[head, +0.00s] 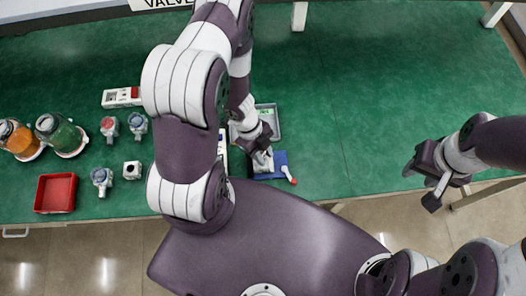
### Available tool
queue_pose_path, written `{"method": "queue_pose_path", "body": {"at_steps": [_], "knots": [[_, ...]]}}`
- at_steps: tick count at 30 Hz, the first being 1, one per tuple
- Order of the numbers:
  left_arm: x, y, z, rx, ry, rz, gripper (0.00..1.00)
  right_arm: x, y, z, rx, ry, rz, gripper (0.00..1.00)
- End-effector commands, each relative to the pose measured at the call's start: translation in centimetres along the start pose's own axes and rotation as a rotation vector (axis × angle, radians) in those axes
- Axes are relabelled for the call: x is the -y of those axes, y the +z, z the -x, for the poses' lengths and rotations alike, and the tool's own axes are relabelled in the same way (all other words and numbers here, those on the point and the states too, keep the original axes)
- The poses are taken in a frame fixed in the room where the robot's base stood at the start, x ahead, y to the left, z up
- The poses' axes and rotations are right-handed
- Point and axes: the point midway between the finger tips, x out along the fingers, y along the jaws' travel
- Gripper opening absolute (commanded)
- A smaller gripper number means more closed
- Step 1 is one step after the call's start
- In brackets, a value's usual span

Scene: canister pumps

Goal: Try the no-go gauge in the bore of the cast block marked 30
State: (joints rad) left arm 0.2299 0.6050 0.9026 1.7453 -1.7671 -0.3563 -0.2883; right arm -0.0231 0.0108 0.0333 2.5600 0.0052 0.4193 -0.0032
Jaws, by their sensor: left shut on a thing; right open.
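My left gripper (262,150) reaches down over the blue mat (279,159) near the table's front edge. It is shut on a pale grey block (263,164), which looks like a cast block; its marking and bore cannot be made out. A small gauge-like piece (288,175) with a white shaft and a red end lies at the mat's right side. I cannot tell whether it is the no-go gauge. Another pale block (132,169) with a dark bore stands on the left of the table. My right gripper (435,190) is open and empty, off to the right.
A grey tray (277,121) with a green-marked item lies behind the mat. The green tabletop (390,90) is clear at right.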

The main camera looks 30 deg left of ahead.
Motion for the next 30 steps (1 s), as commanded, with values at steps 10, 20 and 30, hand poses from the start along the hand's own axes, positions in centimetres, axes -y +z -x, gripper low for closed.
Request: {"method": "queue_pose_path", "body": {"at_steps": [10,20,30], "knots": [[0.01,0.1,-0.24,0.0,0.0,0.0,0.0,0.0,0.03,-0.24,0.0,0.0,0.0,0.43],[0.02,0.37,-0.86,0.0,0.0,0.0,0.0,0.0,0.1,-0.76,0.0,0.0,0.0,0.43],[0.01,0.32,-0.75,0.0,0.0,0.0,0.0,0.0,0.08,-0.64,0.0,0.0,0.0,0.43]]}}
